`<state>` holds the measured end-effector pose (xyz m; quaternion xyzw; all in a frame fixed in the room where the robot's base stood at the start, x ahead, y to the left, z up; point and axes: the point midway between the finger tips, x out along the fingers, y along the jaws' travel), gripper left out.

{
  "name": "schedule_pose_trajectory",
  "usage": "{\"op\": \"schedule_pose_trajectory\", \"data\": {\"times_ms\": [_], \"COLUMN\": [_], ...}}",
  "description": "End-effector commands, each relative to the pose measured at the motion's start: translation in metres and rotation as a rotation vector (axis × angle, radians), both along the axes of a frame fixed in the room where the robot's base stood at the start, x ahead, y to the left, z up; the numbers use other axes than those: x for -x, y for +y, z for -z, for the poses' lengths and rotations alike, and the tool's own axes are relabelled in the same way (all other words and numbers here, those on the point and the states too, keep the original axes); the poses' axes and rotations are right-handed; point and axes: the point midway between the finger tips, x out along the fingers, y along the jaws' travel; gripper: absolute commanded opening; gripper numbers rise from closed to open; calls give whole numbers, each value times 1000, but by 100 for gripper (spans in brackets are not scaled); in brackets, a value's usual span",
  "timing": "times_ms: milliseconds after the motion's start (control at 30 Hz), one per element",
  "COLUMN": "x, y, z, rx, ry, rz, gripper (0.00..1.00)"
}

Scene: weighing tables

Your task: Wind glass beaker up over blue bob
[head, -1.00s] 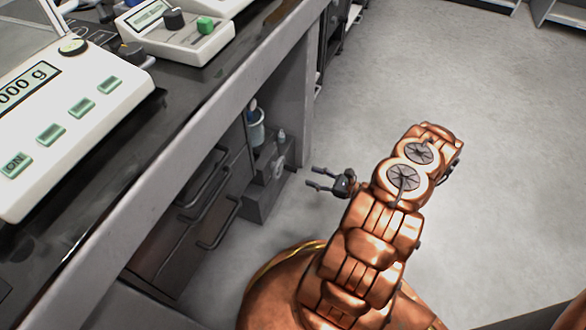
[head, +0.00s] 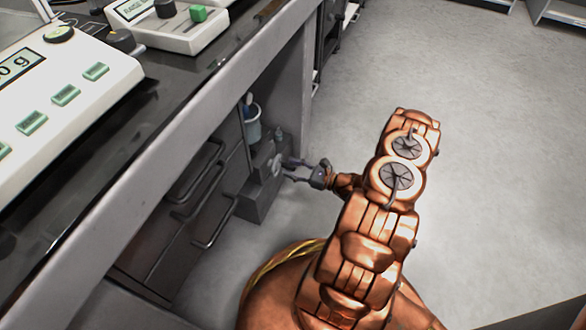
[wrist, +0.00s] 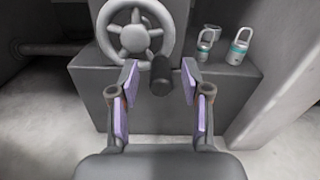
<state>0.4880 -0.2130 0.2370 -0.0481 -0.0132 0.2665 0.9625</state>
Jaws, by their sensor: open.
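A handwheel (wrist: 133,38) on a grey box faces me in the wrist view; it is small in the head view (head: 275,164). Its dark crank knob (wrist: 161,76) sticks out toward me. My gripper (wrist: 160,88) is open, with purple-padded fingers on either side of the knob, apparently not closed on it. In the head view my gripper (head: 287,170) is right in front of the wheel. The pale glass beaker (head: 253,129) stands above the box, under the bench. A blue bob (head: 248,104) shows at its mouth; how deep it sits I cannot tell.
Two small grey items with teal bands (wrist: 238,46) stand on the box, right of the wheel. Drawers with bar handles (head: 194,190) are left of the box. The bench edge (head: 200,125) overhangs, carrying scales. Open floor (head: 480,150) lies to the right.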

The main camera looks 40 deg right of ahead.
Motion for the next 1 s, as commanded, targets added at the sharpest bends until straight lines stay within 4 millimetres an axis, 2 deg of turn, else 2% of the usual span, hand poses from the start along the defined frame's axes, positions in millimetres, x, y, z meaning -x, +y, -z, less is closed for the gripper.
{"op": "schedule_pose_trajectory", "data": {"times_ms": [67, 500, 1000], "x": [0, 0, 1], "y": [0, 0, 2], "z": [0, 0, 0], "rx": [0, 0, -32], "ry": [0, 0, 19], "rz": [0, 0, -2], "gripper": [45, 0, 0]}}
